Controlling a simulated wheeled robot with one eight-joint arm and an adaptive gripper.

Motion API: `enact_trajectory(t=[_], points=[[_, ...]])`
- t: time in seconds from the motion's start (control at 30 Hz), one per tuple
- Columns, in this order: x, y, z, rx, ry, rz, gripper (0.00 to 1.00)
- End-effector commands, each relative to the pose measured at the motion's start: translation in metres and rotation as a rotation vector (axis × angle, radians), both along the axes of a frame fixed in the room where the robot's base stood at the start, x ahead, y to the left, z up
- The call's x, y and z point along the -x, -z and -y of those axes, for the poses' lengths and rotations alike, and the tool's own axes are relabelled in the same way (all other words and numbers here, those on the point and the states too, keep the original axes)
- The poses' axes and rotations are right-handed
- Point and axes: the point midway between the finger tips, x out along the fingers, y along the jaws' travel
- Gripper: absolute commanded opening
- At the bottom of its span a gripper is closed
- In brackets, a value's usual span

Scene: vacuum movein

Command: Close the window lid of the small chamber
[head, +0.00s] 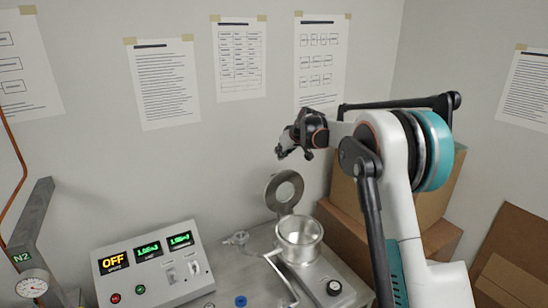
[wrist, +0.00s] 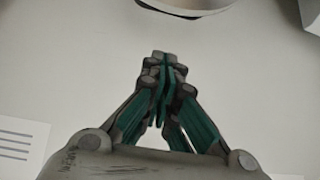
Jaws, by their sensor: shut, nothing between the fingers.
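The small chamber (head: 300,236) is an open metal cylinder on a metal bench in the head view. Its round window lid (head: 284,188) stands raised and tilted back behind the chamber's left rim, with a circular glass opening in it. My gripper (head: 282,154) is above the lid, apart from it, in the head view. In the wrist view my gripper (wrist: 163,62) is shut and empty, its fingertips together. A round rim (wrist: 186,6) shows cut off at the top of the wrist view; I cannot tell which part it is.
A control box (head: 152,265) with an OFF display stands left of the chamber. A curved metal pipe (head: 280,275) runs in front of the chamber. Cardboard boxes (head: 343,215) are behind my arm. A gauge (head: 32,287) is far left.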

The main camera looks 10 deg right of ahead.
Motion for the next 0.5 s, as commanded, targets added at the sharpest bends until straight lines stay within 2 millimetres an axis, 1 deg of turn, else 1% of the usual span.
enact_trajectory(t=[0.23, 0.5], points=[[-0.013, 0.013, -0.003, 0.0, -0.003, 0.001, 0.0], [-0.04, 0.043, -0.013, 0.0, -0.003, 0.001, 0.0]])
